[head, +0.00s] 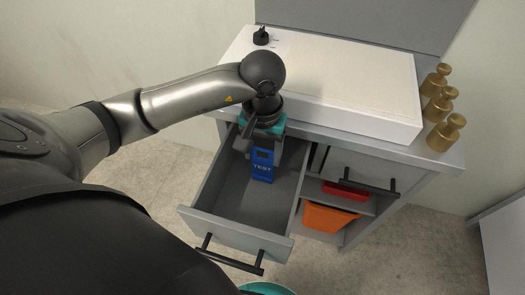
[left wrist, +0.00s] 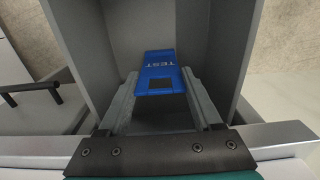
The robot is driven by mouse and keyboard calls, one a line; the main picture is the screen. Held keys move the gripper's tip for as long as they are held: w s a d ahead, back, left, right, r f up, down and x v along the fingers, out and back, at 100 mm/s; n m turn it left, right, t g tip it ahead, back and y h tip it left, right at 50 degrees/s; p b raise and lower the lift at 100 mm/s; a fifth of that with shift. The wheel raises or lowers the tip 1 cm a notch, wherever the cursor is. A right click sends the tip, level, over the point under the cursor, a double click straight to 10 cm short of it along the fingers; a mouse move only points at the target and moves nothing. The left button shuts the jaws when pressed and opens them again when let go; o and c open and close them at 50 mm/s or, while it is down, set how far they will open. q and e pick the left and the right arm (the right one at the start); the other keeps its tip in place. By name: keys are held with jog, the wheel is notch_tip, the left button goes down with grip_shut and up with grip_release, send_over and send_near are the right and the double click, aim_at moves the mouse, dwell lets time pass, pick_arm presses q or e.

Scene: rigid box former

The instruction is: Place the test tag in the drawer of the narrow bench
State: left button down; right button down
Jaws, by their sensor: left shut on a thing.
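The blue test tag (head: 262,169), marked TEST, is held by my left gripper (head: 264,152) above or inside the open drawer. The gripper is shut on the tag's upper end, and the lettered end points down. In the left wrist view the tag (left wrist: 160,68) sits between the two fingers (left wrist: 160,95), with the drawer walls around it. The open drawer (head: 222,228) of the narrow bench (head: 450,158) is pulled out, with a dark bar handle at its front. Its visible floor is bare. I cannot tell whether the tag touches the floor. My right gripper is not in view.
A white slab-like unit (head: 350,84) covers the bench top, with a black knob (head: 261,36) at its back left. Several brass weights (head: 445,133) stand at the right edge.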

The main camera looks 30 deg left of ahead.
pick_arm(q)
jog(key=shift+f, duration=0.1)
jog(key=shift+c, duration=0.3)
grip_release()
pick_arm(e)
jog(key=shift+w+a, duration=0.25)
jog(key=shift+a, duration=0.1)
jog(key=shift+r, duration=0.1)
pick_arm(q)
jog(key=shift+r, duration=0.2)
notch_tip(320, 180, up, 3)
jog(key=shift+r+p, duration=0.15)
jog(key=shift+p, duration=0.45)
notch_tip(320, 180, up, 9)
jog(key=p, duration=0.2)
jog(key=shift+f, duration=0.2)
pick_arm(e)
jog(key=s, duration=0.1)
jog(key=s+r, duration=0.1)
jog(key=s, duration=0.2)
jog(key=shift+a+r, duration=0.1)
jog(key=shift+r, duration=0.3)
